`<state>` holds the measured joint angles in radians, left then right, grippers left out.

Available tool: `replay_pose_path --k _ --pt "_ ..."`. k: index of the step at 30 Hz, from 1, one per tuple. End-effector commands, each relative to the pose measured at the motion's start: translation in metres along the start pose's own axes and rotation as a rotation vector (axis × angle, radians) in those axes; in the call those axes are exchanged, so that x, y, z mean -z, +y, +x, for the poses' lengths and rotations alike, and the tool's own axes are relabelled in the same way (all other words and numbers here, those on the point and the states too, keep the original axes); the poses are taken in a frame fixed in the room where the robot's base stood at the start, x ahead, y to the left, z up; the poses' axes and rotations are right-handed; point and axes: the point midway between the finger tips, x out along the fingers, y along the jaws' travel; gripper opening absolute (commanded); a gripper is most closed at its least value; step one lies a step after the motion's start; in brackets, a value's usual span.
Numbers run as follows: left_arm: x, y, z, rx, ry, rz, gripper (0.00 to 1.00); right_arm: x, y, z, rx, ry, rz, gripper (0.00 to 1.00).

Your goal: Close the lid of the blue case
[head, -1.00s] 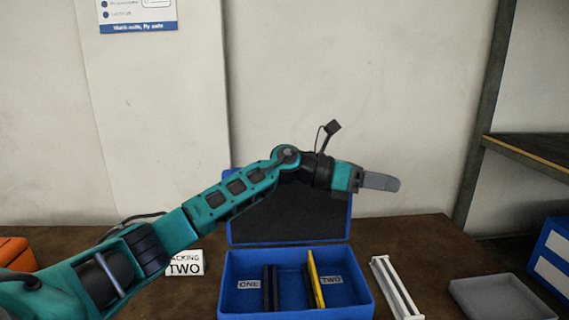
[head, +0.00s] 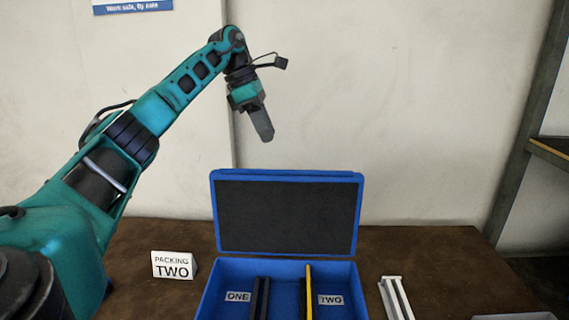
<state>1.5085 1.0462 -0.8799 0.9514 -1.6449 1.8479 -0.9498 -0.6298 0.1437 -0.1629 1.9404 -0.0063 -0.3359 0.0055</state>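The blue case (head: 208,292) stands open on the table in the head view. Its lid (head: 361,215) is upright at the back, with a dark foam lining facing me. Inside are compartments labelled ONE and TWO, with a black piece (head: 260,297) beside ONE and a black and yellow piece (head: 309,290) beside TWO. My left gripper (head: 264,130) hangs above the lid, pointing down, in front of the wall and apart from the case. Its fingers are seen edge-on, so I cannot tell whether they are open. My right gripper is not in view.
A white sign reading PACKING TWO (head: 174,265) stands left of the case. A white rail-like piece (head: 396,297) lies to its right. A grey tray (head: 515,317) shows at the bottom right edge. The brown table (head: 440,262) is clear at right.

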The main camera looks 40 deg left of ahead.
Motion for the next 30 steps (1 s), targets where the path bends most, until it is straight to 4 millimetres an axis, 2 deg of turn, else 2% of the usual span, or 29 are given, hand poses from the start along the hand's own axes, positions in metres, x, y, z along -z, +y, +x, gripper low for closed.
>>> replay_pose_path --k 1,6,13,18,26,30 --pt "0.001 -0.001 0.013 0.004 0.005 0.0 0.23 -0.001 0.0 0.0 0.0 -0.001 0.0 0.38" --pt "0.001 -0.001 0.049 0.004 0.002 0.0 0.23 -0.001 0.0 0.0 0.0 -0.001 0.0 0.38" --pt "-0.001 0.0 0.084 0.002 0.0 0.0 0.23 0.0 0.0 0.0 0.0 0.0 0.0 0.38" --pt "-0.001 0.0 0.095 0.0 -0.001 -0.001 0.23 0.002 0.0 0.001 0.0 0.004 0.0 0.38" --pt "-0.001 0.0 0.097 0.0 -0.002 0.0 0.23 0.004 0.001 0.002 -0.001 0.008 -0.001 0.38" --pt "-0.001 0.0 0.097 0.0 -0.002 0.0 0.13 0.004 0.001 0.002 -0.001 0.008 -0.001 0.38"
